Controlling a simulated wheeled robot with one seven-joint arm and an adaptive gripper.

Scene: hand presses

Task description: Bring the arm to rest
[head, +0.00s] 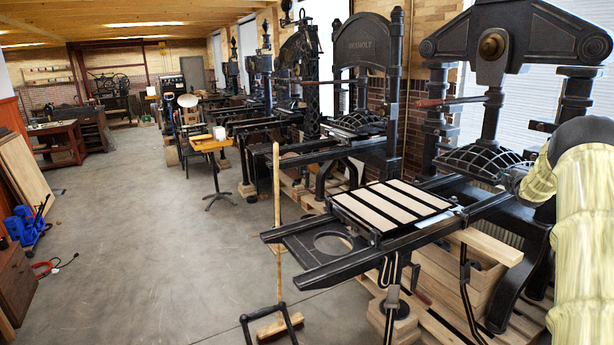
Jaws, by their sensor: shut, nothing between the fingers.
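My arm (584,240) in its pale yellow sleeve rises along the right edge of the head view. It bends near the top and points back to the left. My gripper (513,179) is the small dark shape at the sleeve's end, in front of the nearest hand press (492,110). It is shut and holds nothing. Its fingers are small and hard to tell from the dark iron behind.
The nearest press's bed carries a panel with pale strips (392,207). A broom (277,200) stands upright left of it. More presses line the right wall. A yellow-topped stand (211,143) and blue tool (27,225) are farther left. The grey floor (140,235) is largely clear.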

